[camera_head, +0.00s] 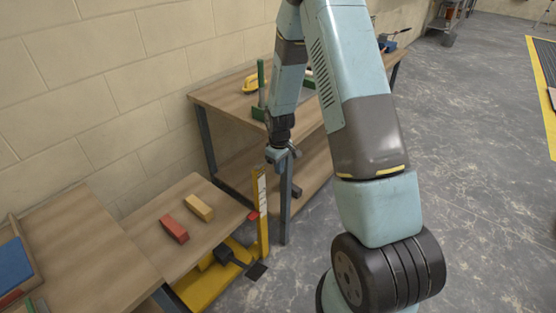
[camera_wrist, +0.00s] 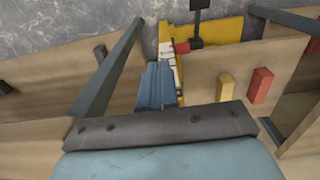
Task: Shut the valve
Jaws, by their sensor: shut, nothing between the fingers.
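My gripper (camera_head: 279,158) hangs down near the top of a yellow upright post (camera_head: 262,215) with a white scale. Its blue fingers (camera_wrist: 160,72) are shut and empty in the wrist view, close to the post (camera_wrist: 168,55); I cannot tell if they touch it. The post stands on a yellow base (camera_head: 205,285) by the low bench. A small red part (camera_head: 253,215) sits on the post, and a black pedal-like plate (camera_head: 257,271) juts from the base. I cannot make out for sure which part is a valve.
A red block (camera_head: 174,229) and a yellow block (camera_head: 199,207) lie on the low wooden bench (camera_head: 130,215). A workbench (camera_head: 215,98) behind carries a green tool (camera_head: 261,92); its dark leg (camera_head: 285,205) stands near my gripper. The concrete floor to the right is open.

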